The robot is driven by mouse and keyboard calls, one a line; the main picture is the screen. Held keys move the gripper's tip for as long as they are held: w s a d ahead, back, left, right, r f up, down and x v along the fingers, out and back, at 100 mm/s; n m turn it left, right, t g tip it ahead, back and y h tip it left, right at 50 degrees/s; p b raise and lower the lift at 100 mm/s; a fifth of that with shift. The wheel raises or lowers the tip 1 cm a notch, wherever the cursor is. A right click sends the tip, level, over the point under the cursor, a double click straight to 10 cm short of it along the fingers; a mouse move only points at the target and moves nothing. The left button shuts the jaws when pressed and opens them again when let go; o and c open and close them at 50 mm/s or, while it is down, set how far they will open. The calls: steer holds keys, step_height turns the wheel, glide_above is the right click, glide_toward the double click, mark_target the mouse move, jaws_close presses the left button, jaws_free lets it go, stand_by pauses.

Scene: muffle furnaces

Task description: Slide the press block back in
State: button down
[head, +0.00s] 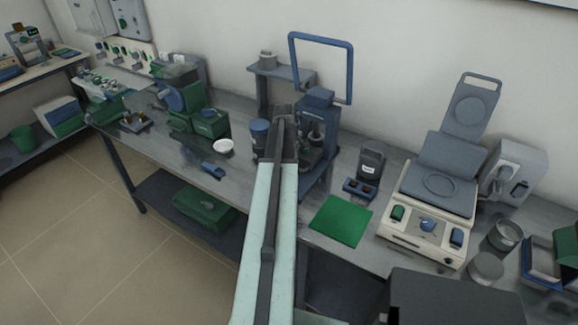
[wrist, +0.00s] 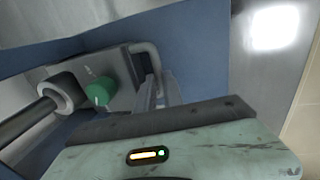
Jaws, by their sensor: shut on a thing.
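The press (head: 318,100) is a blue upright machine at the middle of the bench in the head view, and my arm reaches up to its left side. In the wrist view, the press block (wrist: 118,72) appears to be the grey block with a curved grey handle (wrist: 148,58) on its face, close against blue press walls (wrist: 205,60). My gripper (wrist: 164,95) is shut on the handle; its fingertips are partly hidden behind my wrist housing. In the head view my arm hides the block and the grip. How far the block sticks out cannot be told.
A green knob (wrist: 98,91) and a grey rod with a collar (wrist: 62,94) are left of the handle. A blue canister (head: 259,132) stands beside my arm. A white dish (head: 223,146) is left; a green mat (head: 341,220) and hotplate-like unit (head: 428,212) are right.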

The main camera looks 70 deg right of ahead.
steer(key=shift+s+d, duration=0.1)
steer(key=shift+d, duration=0.15)
steer(key=c, duration=1.5)
jaws_free()
steer(key=r+p, duration=0.2)
steer(key=a+r+p, duration=0.1)
steer(key=r+p, duration=0.4)
steer(key=shift+w+a+r+p, duration=0.2)
steer(key=shift+a+r+p, duration=0.1)
steer(key=shift+r+p, duration=0.05)
